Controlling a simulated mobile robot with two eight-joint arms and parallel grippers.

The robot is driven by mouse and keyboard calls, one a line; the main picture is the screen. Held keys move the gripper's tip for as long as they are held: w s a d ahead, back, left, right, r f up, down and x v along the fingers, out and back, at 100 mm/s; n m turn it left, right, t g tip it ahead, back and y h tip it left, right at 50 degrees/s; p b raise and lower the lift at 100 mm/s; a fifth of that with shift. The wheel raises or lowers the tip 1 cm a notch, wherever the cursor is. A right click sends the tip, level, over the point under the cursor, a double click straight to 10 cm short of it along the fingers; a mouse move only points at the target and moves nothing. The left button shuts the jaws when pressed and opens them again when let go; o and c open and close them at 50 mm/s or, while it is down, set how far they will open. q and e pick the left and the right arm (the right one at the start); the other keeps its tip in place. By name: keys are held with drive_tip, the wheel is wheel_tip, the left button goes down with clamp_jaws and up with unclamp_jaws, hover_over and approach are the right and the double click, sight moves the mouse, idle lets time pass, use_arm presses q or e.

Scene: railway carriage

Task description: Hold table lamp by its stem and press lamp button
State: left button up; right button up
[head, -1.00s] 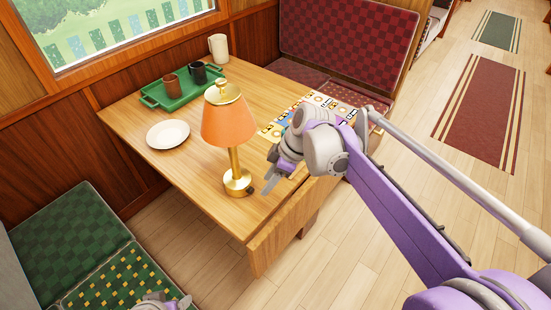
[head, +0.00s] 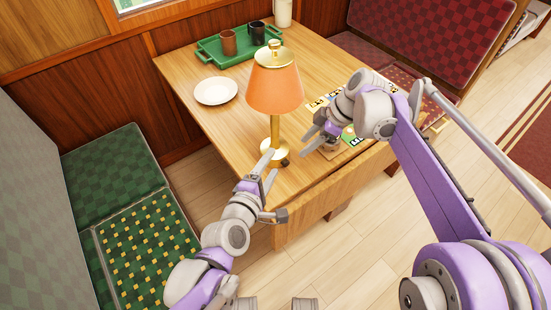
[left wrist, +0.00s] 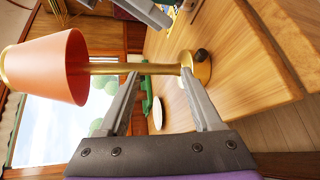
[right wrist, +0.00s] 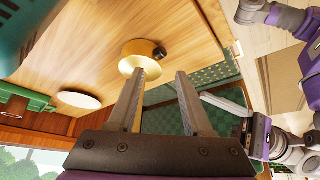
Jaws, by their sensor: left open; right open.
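The table lamp stands upright on the wooden table, with an orange shade (head: 275,90), a brass stem (head: 275,126) and a round brass base (head: 270,149). The dark lamp button (head: 285,162) is at the base's edge; it also shows in the left wrist view (left wrist: 202,54) and the right wrist view (right wrist: 160,53). My left gripper (head: 268,168) is open in front of the lower stem. In the left wrist view, the stem (left wrist: 125,68) crosses near its fingertips, not gripped. My right gripper (head: 307,141) is open and empty, right of the base, its fingers towards the lamp.
A green tray (head: 209,50) with a brown mug (head: 228,42) and a black mug (head: 257,34) stands at the back. A white plate (head: 216,91) lies left of the lamp. A patterned board (head: 357,141) lies partly behind my right arm.

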sight(275, 133)
use_arm(q)
drive_tip(key=w+n+t+y, duration=0.1)
drive_tip(key=w+n+y, duration=0.1)
drive_tip(key=w+n, duration=0.2)
drive_tip(key=w+f+n+t+y, duration=0.1)
drive_tip(key=w+n, duration=0.4)
drive_tip(key=n, duration=0.4)
drive_tip(key=w+d+n+t+y, duration=0.1)
drive_tip(key=w+n+t+y, duration=0.1)
drive_tip(key=w+n, duration=0.2)
drive_tip(key=shift+w+d+f+n+y, duration=0.1)
drive_tip(key=shift+w+n+y, duration=0.1)
drive_tip(key=shift+n, duration=0.5)
drive_tip(key=shift+w+f+n+y, duration=0.1)
drive_tip(key=shift+w+n, duration=0.05)
drive_tip(key=shift+n, duration=0.55)
clamp_jaws()
use_arm(e)
clamp_jaws()
